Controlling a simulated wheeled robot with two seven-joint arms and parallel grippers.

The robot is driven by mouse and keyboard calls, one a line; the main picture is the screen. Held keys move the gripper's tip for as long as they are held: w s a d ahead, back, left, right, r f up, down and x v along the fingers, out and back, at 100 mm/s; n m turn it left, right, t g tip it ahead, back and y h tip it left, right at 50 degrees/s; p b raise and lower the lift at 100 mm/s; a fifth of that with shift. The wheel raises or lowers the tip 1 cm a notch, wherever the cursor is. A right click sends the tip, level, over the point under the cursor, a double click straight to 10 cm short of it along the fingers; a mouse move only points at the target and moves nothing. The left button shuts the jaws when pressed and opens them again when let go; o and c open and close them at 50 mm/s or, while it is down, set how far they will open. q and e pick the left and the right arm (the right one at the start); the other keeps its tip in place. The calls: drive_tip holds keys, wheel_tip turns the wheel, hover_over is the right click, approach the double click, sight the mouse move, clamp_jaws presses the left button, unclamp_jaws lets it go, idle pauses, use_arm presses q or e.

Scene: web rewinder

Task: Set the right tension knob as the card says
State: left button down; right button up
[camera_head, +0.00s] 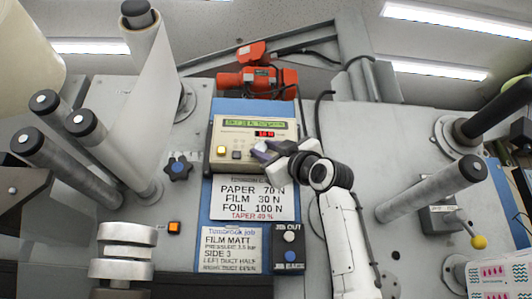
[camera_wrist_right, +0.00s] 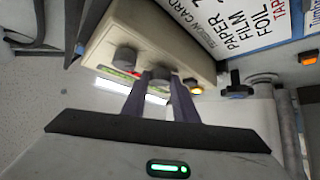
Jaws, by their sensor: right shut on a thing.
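The tension controller box (camera_head: 216,135) has a green display and a small red readout too small to read surely. The card (camera_head: 252,200) below it reads PAPER 70 N, FILM 30 N, FOIL 100 N, TAPER 40 %. My right gripper (camera_head: 262,150) is at the box front and hides its knobs in the head view. In the right wrist view two grey knobs show. The right gripper (camera_wrist_right: 161,78) is shut on one knob (camera_wrist_right: 160,73); the other knob (camera_wrist_right: 124,58) stands free, nearer the box's end at picture left. My left gripper is not in view.
A job sheet (camera_head: 230,249) reading FILM MATT hangs under the card, beside JOB OUT and JOB BACK buttons (camera_head: 289,245). A dark star knob (camera_head: 178,168) and several rollers stand left. Another roller (camera_head: 430,190) and a yellow-tipped lever (camera_head: 478,242) are right.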

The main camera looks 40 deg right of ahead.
drive_tip(key=shift+w+m+h, duration=0.1)
drive_tip(key=shift+m+h, duration=0.2)
drive_tip(key=o, duration=1.1)
drive_tip(key=shift+c, duration=0.2)
drive_tip(key=b+v, duration=0.4)
drive_tip(key=v, duration=0.6)
drive_tip(key=shift+f+b, duration=0.2)
drive_tip(key=shift+b, duration=0.15)
